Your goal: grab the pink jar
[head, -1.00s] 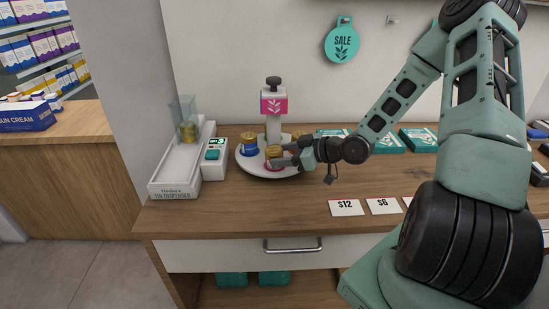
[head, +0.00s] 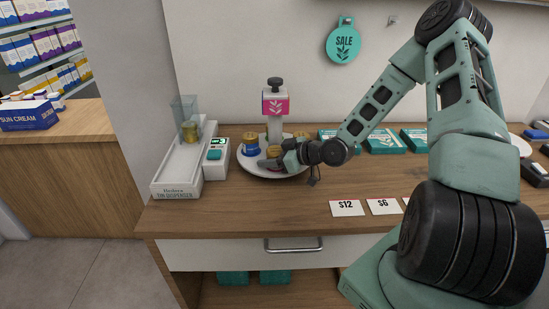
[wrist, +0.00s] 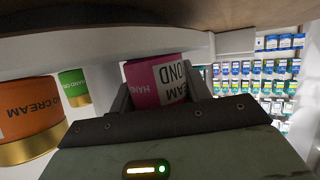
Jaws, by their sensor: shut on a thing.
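The pink jar (wrist: 158,80) shows in the upside-down wrist view, between the two jaws of my gripper (wrist: 160,98), with part of its hand cream label visible. My gripper is shut on it. In the head view my gripper (head: 270,161) is low at the front of the round white stand (head: 288,171), and it mostly hides the pink jar there. I cannot tell whether the jar still touches the stand.
A blue jar (head: 250,150) with a gold lid stands on the stand, left of my gripper. Orange (wrist: 28,112) and green (wrist: 72,84) jars show in the wrist view. A tin dispenser (head: 180,168) stands at the left. Price cards (head: 347,208) lie at the front.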

